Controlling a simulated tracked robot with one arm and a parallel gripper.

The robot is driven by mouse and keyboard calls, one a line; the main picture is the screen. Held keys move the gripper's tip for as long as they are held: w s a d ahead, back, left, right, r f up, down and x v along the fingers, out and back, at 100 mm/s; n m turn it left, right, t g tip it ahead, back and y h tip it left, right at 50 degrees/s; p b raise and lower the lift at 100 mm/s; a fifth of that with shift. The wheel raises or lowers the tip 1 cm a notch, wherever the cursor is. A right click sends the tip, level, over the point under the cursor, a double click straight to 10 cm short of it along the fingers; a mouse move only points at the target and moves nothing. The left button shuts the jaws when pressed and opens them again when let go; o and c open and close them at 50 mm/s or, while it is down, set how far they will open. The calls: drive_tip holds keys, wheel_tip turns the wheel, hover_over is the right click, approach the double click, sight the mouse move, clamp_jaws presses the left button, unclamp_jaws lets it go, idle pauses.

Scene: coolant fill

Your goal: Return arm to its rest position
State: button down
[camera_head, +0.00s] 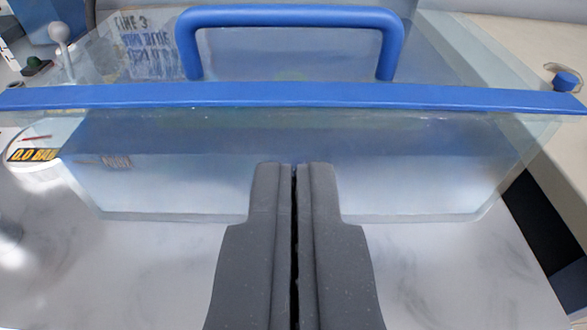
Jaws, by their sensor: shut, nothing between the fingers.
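My gripper (295,172) is in the lower middle of the head camera view. Its two dark grey fingers lie side by side with only a thin dark line between them, and they hold nothing. Beyond the fingertips is a clear, see-through guard (440,160) with a blue bar (290,95) across it and a blue handle (290,15) above the bar. The fingers overlap the lower part of the clear panel in the picture. I cannot tell whether they touch it.
A pale grey smooth surface (130,270) spreads below the guard. At left are a round gauge face with "0.0 BAR" (32,155) and a grey ball-topped lever (60,34). Blurred "LINE 3" lettering (140,40) shows behind the panel. A blue knob (565,80) is at right.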

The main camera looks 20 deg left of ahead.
drive_tip(key=shift+r, duration=0.1)
wheel_tip(320, 180, up, 16)
drive_tip(key=d+m+g+h+p, duration=0.1)
drive_tip(key=d+m+h+p, duration=0.1)
drive_tip(key=m+h+p, duration=0.3)
drive_tip(key=s+a+r+t+p, duration=0.1)
drive_tip(key=a+r, duration=0.4)
drive_tip(key=r, duration=0.5)
drive_tip(key=s+a+r+p, duration=0.2)
drive_tip(key=a+r+p, duration=0.2)
drive_tip(key=r, duration=0.7)
drive_tip(key=shift+s+a+n+t+h+p, duration=0.2)
drive_tip(key=shift+a+n+t+h+p, duration=0.15)
drive_tip(key=shift+a, duration=0.75)
